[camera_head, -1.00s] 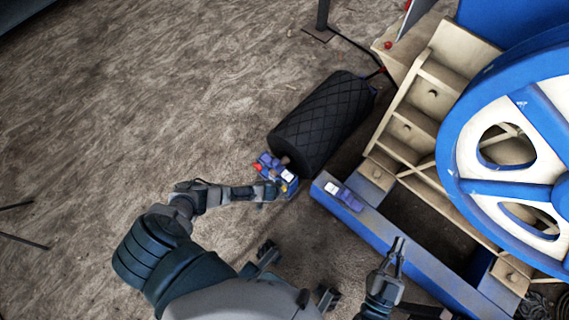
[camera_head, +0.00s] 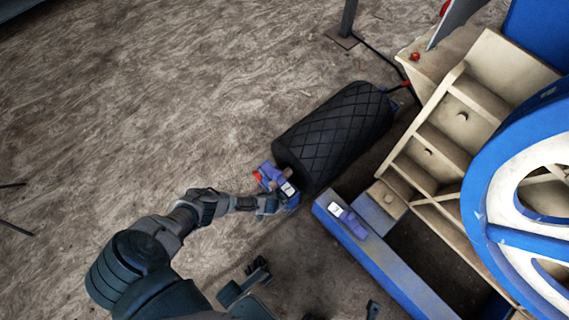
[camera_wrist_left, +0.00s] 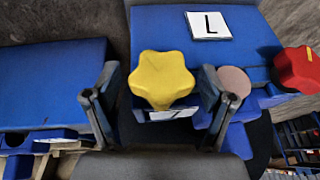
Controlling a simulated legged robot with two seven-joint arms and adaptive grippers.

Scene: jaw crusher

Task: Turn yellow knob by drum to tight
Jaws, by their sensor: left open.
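The yellow knob (camera_wrist_left: 161,80) shows in the left wrist view as a lobed star shape in front of a blue block with a white "L" label (camera_wrist_left: 208,25). My left gripper (camera_head: 276,203) is at the blue fixture (camera_head: 270,172) by the end of the black drum (camera_head: 335,133). In the head view I cannot make out the yellow knob. A dark tip of my right gripper (camera_head: 372,310) shows at the bottom edge.
A red knob (camera_wrist_left: 298,68) is on the same fixture, right of the yellow one. The crusher's wheel (camera_head: 525,190) stands at right. Open floor lies left.

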